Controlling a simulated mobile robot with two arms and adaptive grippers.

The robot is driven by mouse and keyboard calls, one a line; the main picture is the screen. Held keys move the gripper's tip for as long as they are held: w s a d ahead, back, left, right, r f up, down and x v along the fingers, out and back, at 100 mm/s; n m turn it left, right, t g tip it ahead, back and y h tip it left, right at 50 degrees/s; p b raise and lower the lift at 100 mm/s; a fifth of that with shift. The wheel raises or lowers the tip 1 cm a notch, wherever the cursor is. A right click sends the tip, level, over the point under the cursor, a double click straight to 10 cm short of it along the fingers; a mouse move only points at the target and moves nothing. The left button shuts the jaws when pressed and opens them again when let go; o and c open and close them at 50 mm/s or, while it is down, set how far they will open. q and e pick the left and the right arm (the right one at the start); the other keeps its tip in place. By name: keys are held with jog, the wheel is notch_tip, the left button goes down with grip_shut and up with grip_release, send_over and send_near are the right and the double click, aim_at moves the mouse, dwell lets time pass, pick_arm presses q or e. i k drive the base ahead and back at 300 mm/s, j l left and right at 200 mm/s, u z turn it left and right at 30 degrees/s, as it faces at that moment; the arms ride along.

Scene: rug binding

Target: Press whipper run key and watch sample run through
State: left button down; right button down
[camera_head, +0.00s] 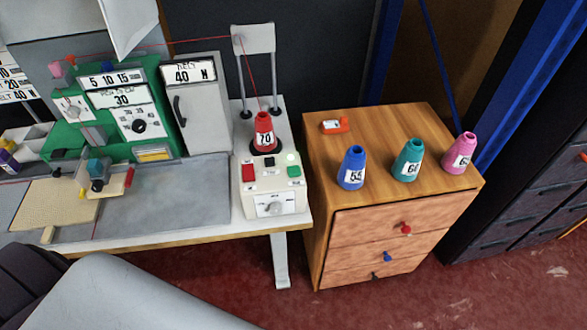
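The green whipper machine (122,112) stands on the left table, with number plates, a dial and a small blue-grey head (97,170) low at its front. The beige sample (55,205) lies flat at the table's left, close to that head. A cream control box (268,185) stands at the table's right end. I cannot read the key labels. Neither of my grippers is in view.
A red cone marked 70 (264,135) stands behind the box, its red thread running up to a stand (253,40). A grey unit (198,105) is beside the machine. A wooden drawer cabinet (340,225) holds blue, teal and pink cones. The grey table plate (170,200) is mostly clear.

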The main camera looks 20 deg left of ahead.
aim_at(294, 171)
jog(key=u, duration=1.45)
jog(key=j+u, duration=0.2)
jog(key=j, duration=0.15)
jog(key=i+j+u, duration=0.4)
jog(key=j, duration=0.2)
jog(key=k+j, duration=0.05)
jog(key=k, duration=0.05)
